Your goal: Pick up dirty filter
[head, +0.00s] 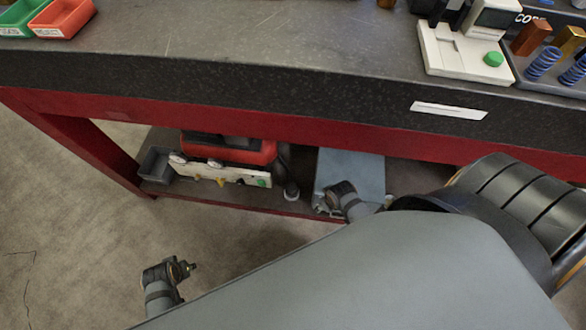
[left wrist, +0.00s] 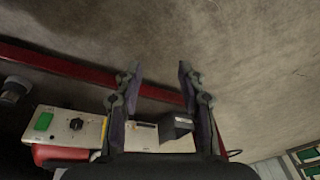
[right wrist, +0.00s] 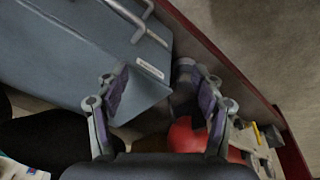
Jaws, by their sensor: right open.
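No thing in view can be surely named as the dirty filter. A dark cylinder with a pale end (head: 291,190) stands on the low shelf beside the red machine; a similar dark cylinder shows at the left of the left wrist view (left wrist: 14,90). I cannot tell whether it is the filter. My left gripper (left wrist: 160,76) is open and empty, with the machine's pale panel and a small dark box (left wrist: 175,127) behind its fingers. My right gripper (right wrist: 153,72) is open and empty, its fingers in front of a blue-grey box (right wrist: 75,55).
The red machine with its pale panel (head: 220,173) and a grey bin (head: 157,164) share the shelf under the bench. The dark benchtop (head: 250,45) carries red and green trays and a pale device (head: 460,55). The floor at left (head: 60,220) is clear.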

